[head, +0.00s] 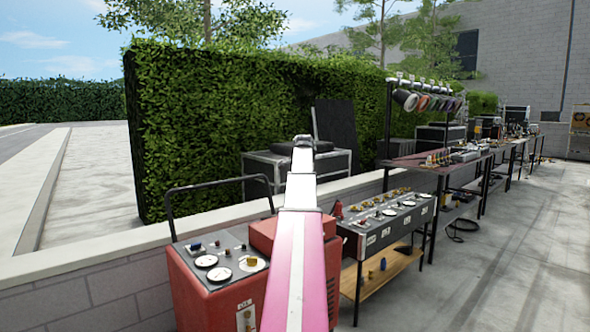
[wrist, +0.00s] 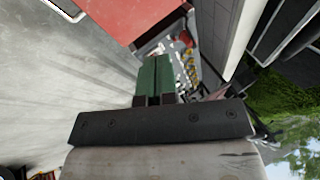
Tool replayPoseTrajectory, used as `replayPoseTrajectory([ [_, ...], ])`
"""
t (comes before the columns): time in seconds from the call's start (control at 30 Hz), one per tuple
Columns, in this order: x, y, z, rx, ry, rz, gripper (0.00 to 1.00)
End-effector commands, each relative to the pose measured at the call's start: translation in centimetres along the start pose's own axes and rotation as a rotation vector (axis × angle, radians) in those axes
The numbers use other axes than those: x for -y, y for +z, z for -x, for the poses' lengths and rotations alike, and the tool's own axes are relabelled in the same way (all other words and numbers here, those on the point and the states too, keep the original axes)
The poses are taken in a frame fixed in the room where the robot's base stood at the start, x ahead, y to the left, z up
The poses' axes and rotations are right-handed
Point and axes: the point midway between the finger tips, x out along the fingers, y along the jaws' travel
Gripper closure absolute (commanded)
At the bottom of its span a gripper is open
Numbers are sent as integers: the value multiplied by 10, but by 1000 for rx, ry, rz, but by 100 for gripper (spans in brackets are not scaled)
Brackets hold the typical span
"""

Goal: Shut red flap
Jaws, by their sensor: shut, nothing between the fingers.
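A red cart (head: 215,285) stands at the lower middle of the head view, with a dark top panel of white dials. A raised red part (head: 262,236) at its right side may be the flap; my pink and white arm covers part of it, so I cannot tell its angle. In the wrist view a red panel (wrist: 125,15) shows at the top, beyond my gripper. My gripper (wrist: 154,60) has its two green fingers together, with nothing held. The fingers appear apart from the red panel.
A workbench (head: 385,225) with dials and knobs stands right of the cart, and more benches run to the back right. A low wall (head: 110,260) and hedge (head: 210,120) lie behind. Open pavement (head: 490,285) is at the right.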

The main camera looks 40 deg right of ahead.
Motion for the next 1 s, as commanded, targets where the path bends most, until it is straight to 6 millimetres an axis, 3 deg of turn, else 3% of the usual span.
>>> replayPoseTrajectory([
  [0.03,-22,2,-1,7,-40,-18,100],
  [0.1,-39,0,-5,18,-101,-41,100],
  [0.4,-101,-3,-33,62,-342,-132,100],
  [0.63,-134,-2,-56,87,-486,-185,100],
  [1.0,-166,3,-88,112,-617,-232,100],
])
